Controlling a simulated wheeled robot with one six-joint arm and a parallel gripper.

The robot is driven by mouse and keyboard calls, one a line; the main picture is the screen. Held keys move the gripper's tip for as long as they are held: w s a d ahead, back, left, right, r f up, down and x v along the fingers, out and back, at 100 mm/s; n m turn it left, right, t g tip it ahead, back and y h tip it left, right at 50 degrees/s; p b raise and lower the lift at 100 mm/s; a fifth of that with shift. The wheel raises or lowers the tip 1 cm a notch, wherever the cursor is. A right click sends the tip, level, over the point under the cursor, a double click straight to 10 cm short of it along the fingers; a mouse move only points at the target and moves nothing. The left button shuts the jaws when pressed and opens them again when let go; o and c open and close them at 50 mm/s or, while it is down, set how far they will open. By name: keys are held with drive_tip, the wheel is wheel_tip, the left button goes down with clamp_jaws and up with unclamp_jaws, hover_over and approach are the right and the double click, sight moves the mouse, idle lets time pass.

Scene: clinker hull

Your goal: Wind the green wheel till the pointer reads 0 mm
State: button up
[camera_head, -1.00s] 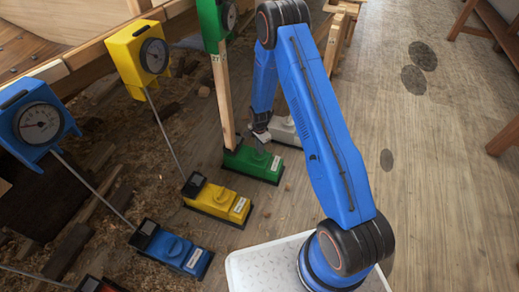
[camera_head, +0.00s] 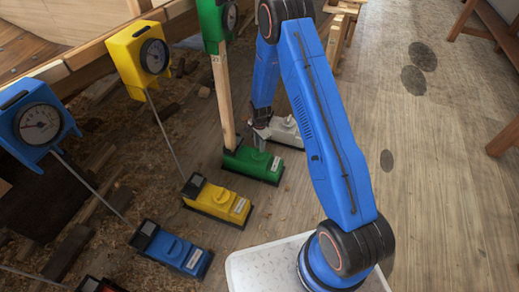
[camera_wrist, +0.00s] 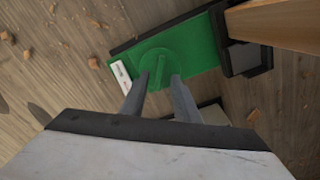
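The green base unit (camera_head: 253,164) stands on the floor with a wooden post rising from it. In the wrist view its green wheel (camera_wrist: 158,64) is a round disc with a raised bar across it. My gripper (camera_wrist: 159,77) points down at the wheel, with its two fingers apart on either side of the bar. I see gaps between the fingers and the bar; whether the tips touch the disc I cannot tell. In the head view my gripper (camera_head: 260,143) partly hides the wheel. The green gauge (camera_head: 213,22) is cut off by the top edge, and its pointer is too small to read.
A yellow unit (camera_head: 217,202) and a blue unit (camera_head: 172,250) stand to the left, with a yellow gauge (camera_head: 139,52) and a blue gauge (camera_head: 38,124) on rods. A white unit (camera_head: 286,130) stands just behind the green one.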

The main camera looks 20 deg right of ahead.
wheel_tip(320, 180, up, 14)
idle(0.5)
drive_tip(key=shift+r, duration=0.1)
